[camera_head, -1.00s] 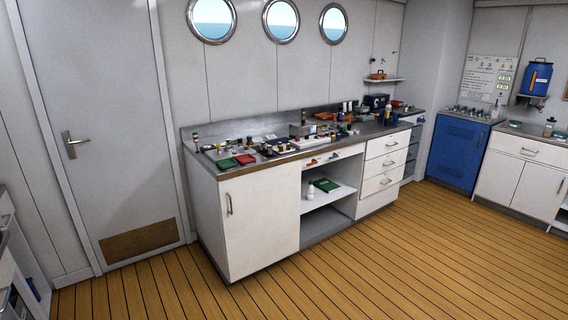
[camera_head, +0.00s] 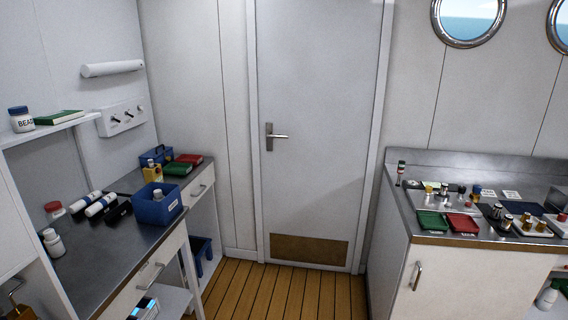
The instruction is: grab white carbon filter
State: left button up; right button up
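Two white cylinders with dark ends lie on the left counter; one is the rear cylinder (camera_head: 86,201), the other the front cylinder (camera_head: 100,206). They look like filter cartridges, but I cannot read their labels or tell which is the white carbon filter. A black cylinder (camera_head: 119,212) lies beside them. Neither of my grippers is in view.
The left counter (camera_head: 105,258) also holds a blue bin (camera_head: 157,204), white bottles (camera_head: 54,243) and a red-lidded jar (camera_head: 54,209). A wall shelf (camera_head: 50,129) hangs above. The right counter (camera_head: 402,213) is crowded. Floor (camera_head: 275,290) between them is clear.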

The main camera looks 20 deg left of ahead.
aim_at(54, 244)
jog(key=i+u, duration=0.35)
jog(key=i, duration=0.15)
jog(key=i+u, duration=0.4)
jog(key=i+l+u, duration=0.35)
jog(key=i, duration=0.15)
jog(key=j, duration=0.05)
